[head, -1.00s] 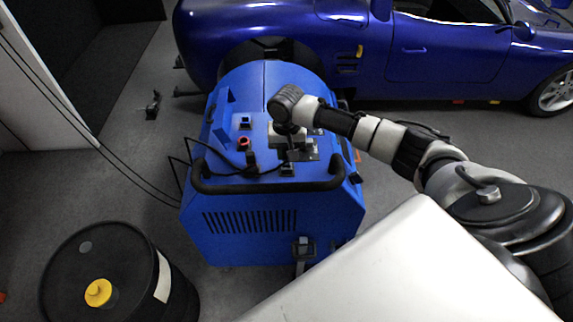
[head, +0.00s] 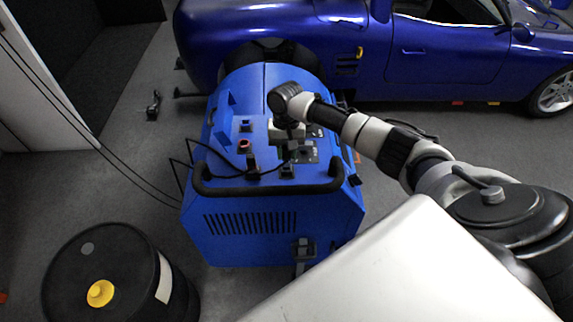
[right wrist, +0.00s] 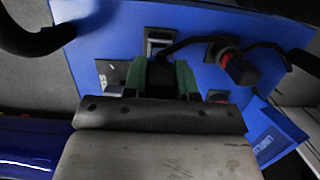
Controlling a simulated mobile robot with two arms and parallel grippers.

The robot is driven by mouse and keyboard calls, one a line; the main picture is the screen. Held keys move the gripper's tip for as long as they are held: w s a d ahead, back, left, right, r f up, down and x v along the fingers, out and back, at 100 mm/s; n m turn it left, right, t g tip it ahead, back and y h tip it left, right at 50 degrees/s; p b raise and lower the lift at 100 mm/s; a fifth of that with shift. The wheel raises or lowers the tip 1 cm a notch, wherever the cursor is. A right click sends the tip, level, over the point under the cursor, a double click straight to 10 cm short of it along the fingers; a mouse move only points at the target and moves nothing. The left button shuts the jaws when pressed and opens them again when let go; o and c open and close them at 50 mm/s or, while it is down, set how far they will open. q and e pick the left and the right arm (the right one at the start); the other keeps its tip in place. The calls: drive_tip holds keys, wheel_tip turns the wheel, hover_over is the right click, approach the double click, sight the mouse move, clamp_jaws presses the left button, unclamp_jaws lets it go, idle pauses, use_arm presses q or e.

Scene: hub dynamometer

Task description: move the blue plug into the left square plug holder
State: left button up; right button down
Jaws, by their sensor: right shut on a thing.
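My right gripper (head: 290,146) is over the top panel of the blue dynamometer box (head: 232,189). In the right wrist view its green fingers (right wrist: 160,80) are shut on a dark plug (right wrist: 160,83), with a black cable close by. The plug's blue colour does not show, and its lower end is hidden. A square holder (head: 288,170) is just in front of the gripper; it also shows in the right wrist view (right wrist: 158,38). To its left, a black plug with a red part (right wrist: 238,68) stands on the panel (head: 253,162). My left gripper is out of view.
A black handle bar (head: 265,186) runs along the box's near edge. A red button (head: 244,145) and another square socket (head: 246,125) are on the panel's left. A grey plate (head: 308,156) is right of the gripper. Black cables loop across the panel. A blue car (head: 440,55) stands behind.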

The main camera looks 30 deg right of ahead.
drive_tip(key=shift+f, duration=0.35)
drive_tip(key=shift+f+b, duration=0.35)
drive_tip(key=shift+f, duration=0.8)
drive_tip(key=c, duration=0.8)
unclamp_jaws()
drive_tip(key=shift+r, duration=0.1)
wheel_tip(320, 180, up, 10)
drive_tip(key=w+d, duration=0.1)
drive_tip(key=shift+w+r+b, duration=0.25)
drive_tip(key=shift+w+b, duration=0.1)
drive_tip(key=shift+b, duration=0.1)
